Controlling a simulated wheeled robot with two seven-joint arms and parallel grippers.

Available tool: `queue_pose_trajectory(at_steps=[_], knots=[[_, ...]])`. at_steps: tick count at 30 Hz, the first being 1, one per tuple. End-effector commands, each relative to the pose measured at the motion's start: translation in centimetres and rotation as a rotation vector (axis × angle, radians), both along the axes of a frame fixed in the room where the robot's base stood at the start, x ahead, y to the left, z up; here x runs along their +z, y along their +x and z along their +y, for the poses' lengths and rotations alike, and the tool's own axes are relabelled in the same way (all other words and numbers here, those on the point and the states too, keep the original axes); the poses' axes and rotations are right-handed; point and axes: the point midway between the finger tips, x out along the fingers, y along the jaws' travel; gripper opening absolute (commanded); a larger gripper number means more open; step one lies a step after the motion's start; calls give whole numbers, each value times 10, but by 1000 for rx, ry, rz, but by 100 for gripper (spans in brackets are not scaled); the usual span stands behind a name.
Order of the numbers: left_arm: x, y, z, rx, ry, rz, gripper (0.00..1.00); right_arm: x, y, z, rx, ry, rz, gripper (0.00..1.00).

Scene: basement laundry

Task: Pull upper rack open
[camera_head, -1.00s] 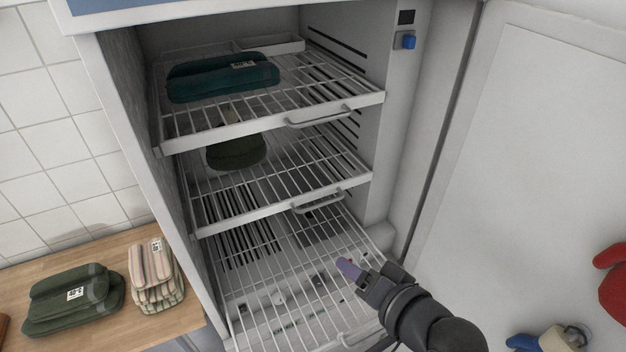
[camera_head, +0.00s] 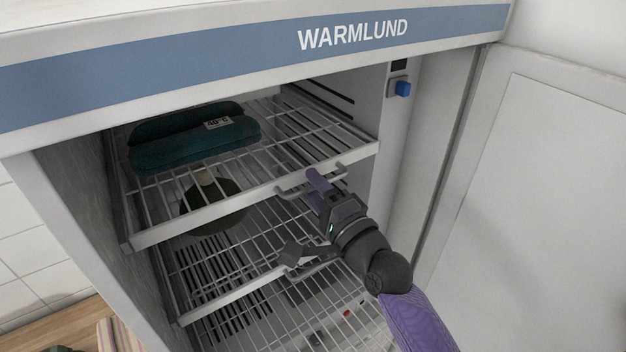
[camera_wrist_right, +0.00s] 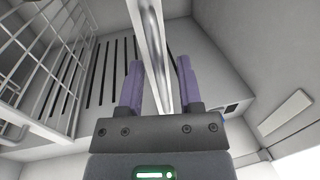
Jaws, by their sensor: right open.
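The upper rack (camera_head: 200,224) is a white wire shelf with a pale front rail, inside the open cabinet. Its handle (camera_head: 286,190) is a grey bar on the right part of that rail. My right gripper (camera_head: 318,180) is at this handle, its purple fingertip overlapping it in the head view. In the right wrist view the gripper (camera_wrist_right: 160,82) is open, with a finger on each side of a pale bar (camera_wrist_right: 152,40). I cannot tell whether the fingers touch it.
A folded teal bundle (camera_head: 190,148) lies on the upper rack. A dark green item (camera_head: 213,212) is on the middle rack (camera_head: 225,304) below. The cabinet door (camera_head: 540,200) stands open at right. A blue switch (camera_head: 403,89) is on the right frame.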

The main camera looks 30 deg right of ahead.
Motion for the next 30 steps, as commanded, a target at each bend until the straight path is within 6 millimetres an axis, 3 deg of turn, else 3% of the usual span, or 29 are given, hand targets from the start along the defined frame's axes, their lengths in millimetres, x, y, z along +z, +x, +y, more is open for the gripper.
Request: queue_pose_trajectory(at_steps=[10,15,17,30], knots=[[1,2,0,0,-1,-4,59,1,6,1,0,-1,1,45],[1,2,0,1,-1,-5,59,1,5,1,0,-1,1,9],[1,2,0,1,-1,-5,59,1,5,1,0,-1,1,0],[1,2,0,1,-1,-5,59,0,5,1,0,-1,2,0]])
